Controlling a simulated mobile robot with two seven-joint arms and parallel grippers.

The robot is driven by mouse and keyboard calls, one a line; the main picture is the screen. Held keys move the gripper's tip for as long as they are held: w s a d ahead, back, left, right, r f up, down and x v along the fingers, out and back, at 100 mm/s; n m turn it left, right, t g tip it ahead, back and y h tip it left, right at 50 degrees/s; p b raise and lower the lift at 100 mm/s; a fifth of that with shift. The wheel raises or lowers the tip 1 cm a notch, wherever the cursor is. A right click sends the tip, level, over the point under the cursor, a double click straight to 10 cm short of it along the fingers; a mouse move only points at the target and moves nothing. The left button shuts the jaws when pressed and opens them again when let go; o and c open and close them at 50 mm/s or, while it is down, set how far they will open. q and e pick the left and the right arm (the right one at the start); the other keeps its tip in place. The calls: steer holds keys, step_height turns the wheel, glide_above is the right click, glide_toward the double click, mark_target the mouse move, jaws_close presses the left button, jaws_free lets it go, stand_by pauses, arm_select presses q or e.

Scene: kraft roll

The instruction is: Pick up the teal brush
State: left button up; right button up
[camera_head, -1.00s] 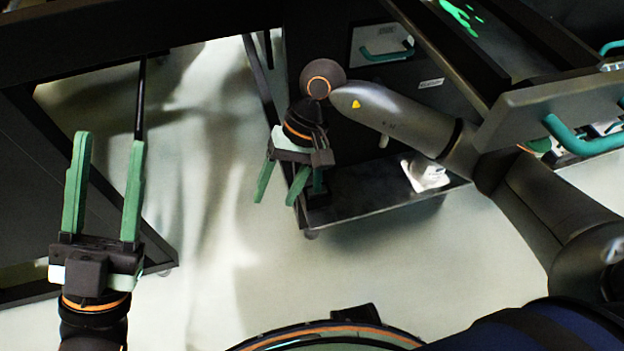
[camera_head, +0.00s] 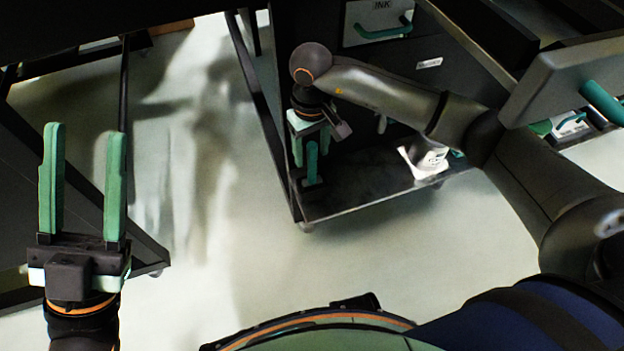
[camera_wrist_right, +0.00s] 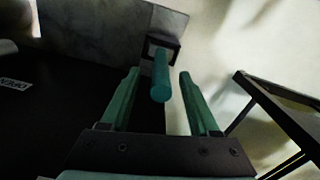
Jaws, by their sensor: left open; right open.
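The teal brush (camera_head: 312,163) stands with its handle up in a dark block at the near left corner of a low black shelf. In the right wrist view its handle (camera_wrist_right: 161,78) points toward the camera, between the two green fingers. My right gripper (camera_wrist_right: 158,72) is open, pointing down over the brush, with a finger on either side and a gap showing to each. In the head view the right gripper (camera_head: 312,158) is right above the shelf corner. My left gripper (camera_head: 85,130) is open and empty at the left, far from the brush.
The black shelf (camera_head: 370,190) also carries a white labelled item (camera_head: 425,160) to the right. A cabinet drawer front with a teal handle (camera_head: 380,32) is behind. An open drawer (camera_head: 560,85) juts out at upper right. Pale floor (camera_head: 220,240) is free at left.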

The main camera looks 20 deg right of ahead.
mark_target(312, 164)
step_height(312, 164, down, 4)
steer(key=shift+s+f+b, duration=0.1)
steer(key=shift+s+b, duration=0.05)
steer(key=shift+b, duration=0.35)
steer(key=shift+c, duration=0.4)
jaws_close()
